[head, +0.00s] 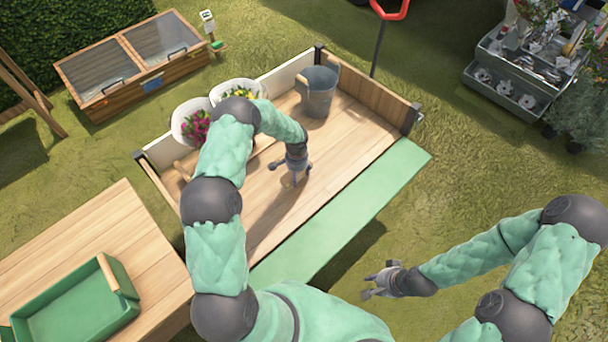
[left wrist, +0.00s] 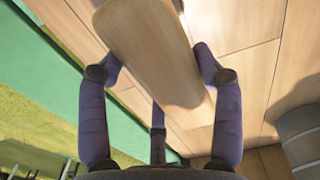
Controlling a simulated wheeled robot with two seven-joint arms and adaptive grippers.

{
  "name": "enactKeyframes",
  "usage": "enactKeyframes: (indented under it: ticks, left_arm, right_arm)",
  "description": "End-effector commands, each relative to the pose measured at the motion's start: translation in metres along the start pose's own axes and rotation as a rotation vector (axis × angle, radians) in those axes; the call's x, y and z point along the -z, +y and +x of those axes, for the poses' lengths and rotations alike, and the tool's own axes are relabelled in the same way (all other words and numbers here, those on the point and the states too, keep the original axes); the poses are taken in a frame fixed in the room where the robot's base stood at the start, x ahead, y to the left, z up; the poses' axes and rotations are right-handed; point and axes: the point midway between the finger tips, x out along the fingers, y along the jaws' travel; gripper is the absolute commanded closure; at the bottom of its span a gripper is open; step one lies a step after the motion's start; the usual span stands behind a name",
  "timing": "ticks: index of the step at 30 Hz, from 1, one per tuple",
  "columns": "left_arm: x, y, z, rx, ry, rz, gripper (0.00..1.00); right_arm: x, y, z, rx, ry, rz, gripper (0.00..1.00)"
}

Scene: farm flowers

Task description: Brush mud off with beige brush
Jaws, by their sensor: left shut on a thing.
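My left gripper (head: 292,174) is over the plank floor of the wooden cart bed (head: 335,140). In the left wrist view its fingers (left wrist: 160,72) are on both sides of a beige wooden piece, which looks like the beige brush (left wrist: 150,40). The bristles are hidden and the brush cannot be made out clearly in the head view. No mud can be made out on the planks. My right gripper (head: 380,281) is empty over the grass, with its fingers apart.
A grey bucket (head: 318,92) stands in the cart's far corner. Two white flower pots (head: 190,122) stand along its left side. A green board (head: 345,208) edges the near side. A green tray (head: 80,310) sits on the wooden table (head: 110,225) at lower left.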

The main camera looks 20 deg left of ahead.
Motion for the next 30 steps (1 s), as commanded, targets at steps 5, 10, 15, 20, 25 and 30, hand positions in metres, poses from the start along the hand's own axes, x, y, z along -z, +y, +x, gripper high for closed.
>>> enactKeyframes:
  ticks: [5, 10, 15, 20, 25, 30]
  left_arm:
    - [0.002, 0.002, -0.018, 0.000, 0.001, 0.001, 0.65]
    - [0.004, 0.003, -0.033, 0.001, 0.001, 0.001, 0.65]
    - [0.005, 0.004, -0.038, 0.000, 0.000, 0.000, 0.65]
    - [0.005, 0.004, -0.037, 0.000, 0.000, 0.000, 0.65]
    - [0.005, 0.004, -0.037, 0.000, 0.000, 0.000, 0.65]
    - [0.005, 0.004, -0.038, 0.000, 0.001, -0.001, 0.65]
  right_arm:
    - [-0.001, -0.004, -0.010, 0.000, -0.001, 0.000, 0.70]
    - [-0.001, -0.006, -0.017, 0.000, -0.001, 0.000, 0.70]
    - [-0.001, -0.007, -0.019, 0.000, -0.001, 0.000, 0.70]
    - [-0.001, -0.006, -0.018, 0.000, -0.001, 0.000, 0.70]
    - [-0.001, -0.006, -0.018, 0.000, -0.001, 0.000, 0.70]
    - [-0.001, -0.006, -0.018, 0.000, -0.001, 0.000, 0.70]
